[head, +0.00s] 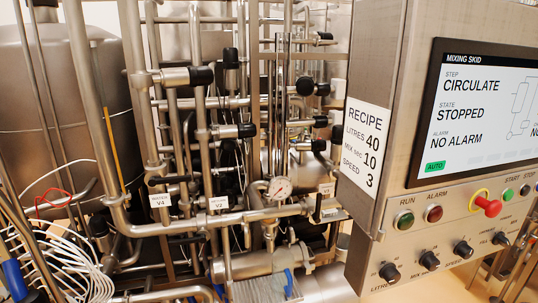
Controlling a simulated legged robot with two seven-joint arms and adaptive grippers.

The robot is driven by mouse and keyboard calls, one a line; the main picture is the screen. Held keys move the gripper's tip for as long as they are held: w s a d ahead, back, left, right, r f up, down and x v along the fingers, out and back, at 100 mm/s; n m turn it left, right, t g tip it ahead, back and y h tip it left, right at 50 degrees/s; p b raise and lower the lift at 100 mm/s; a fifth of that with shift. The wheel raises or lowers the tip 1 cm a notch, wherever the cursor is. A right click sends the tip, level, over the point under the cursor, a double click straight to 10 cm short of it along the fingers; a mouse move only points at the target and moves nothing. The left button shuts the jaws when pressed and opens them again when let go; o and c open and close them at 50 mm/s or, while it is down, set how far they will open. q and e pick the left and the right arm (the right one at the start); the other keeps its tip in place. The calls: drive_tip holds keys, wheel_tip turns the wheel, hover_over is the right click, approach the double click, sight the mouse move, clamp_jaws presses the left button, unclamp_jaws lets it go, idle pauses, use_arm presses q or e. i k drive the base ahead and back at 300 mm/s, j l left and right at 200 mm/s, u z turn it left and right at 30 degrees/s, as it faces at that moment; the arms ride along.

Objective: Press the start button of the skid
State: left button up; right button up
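The start button (507,195) is a small round green button under the word START, at the right of the grey control panel (455,219). Beside it on the right is the darker stop button (525,190), under the word STOP. The screen (480,113) reads MIXING SKID, step CIRCULATE, state STOPPED, NO ALARM, with a green AUTO tag. The green run lamp (404,220) and red alarm lamp (434,213) sit further left. I cannot make out either of my grippers, and nothing is seen touching the start button.
A red mushroom button (487,205) on a yellow ring protrudes just left of the start button. Several black knobs (429,261) line the lower panel. A recipe card (365,147) reads 40, 10, 3. Pipes, valves and a gauge (280,188) crowd the left.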

sight(509, 195)
drive_tip(key=z, duration=1.4)
